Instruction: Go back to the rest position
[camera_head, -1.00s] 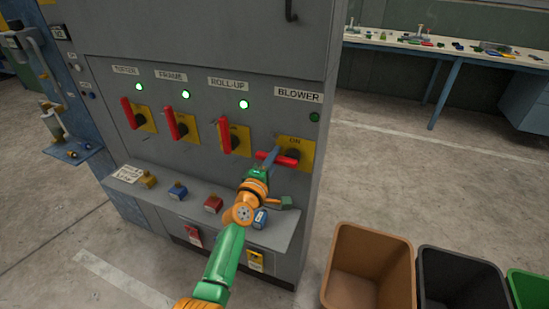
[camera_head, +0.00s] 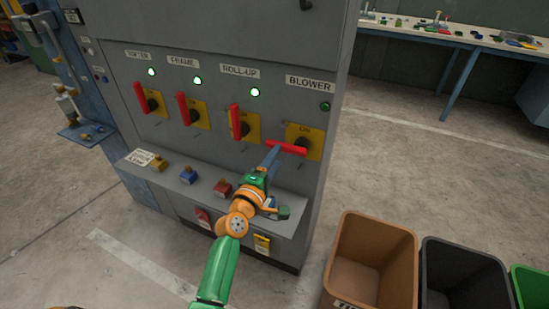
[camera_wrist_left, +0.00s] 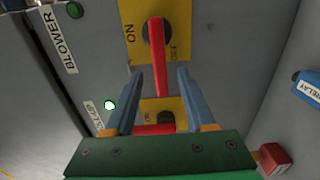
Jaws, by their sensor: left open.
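My left gripper (camera_head: 271,158) is open in front of the blower switch on the grey cabinet. The red blower handle (camera_head: 287,147) lies level across its yellow plate, and the lamp above it is dark. In the left wrist view the red blower handle (camera_wrist_left: 157,50) points down between the two parted blue fingers of the left gripper (camera_wrist_left: 158,85); whether a finger touches it cannot be told. The other red handles, such as the roll-up handle (camera_head: 235,121), stand upright under lit green lamps. My right gripper is not in view.
A ledge (camera_head: 150,175) with small coloured blocks juts out below the switches, under my left arm. A brown bin (camera_head: 345,290) and a black bin (camera_head: 425,270) stand at the lower right. A workbench (camera_head: 450,38) is behind. The floor between is clear.

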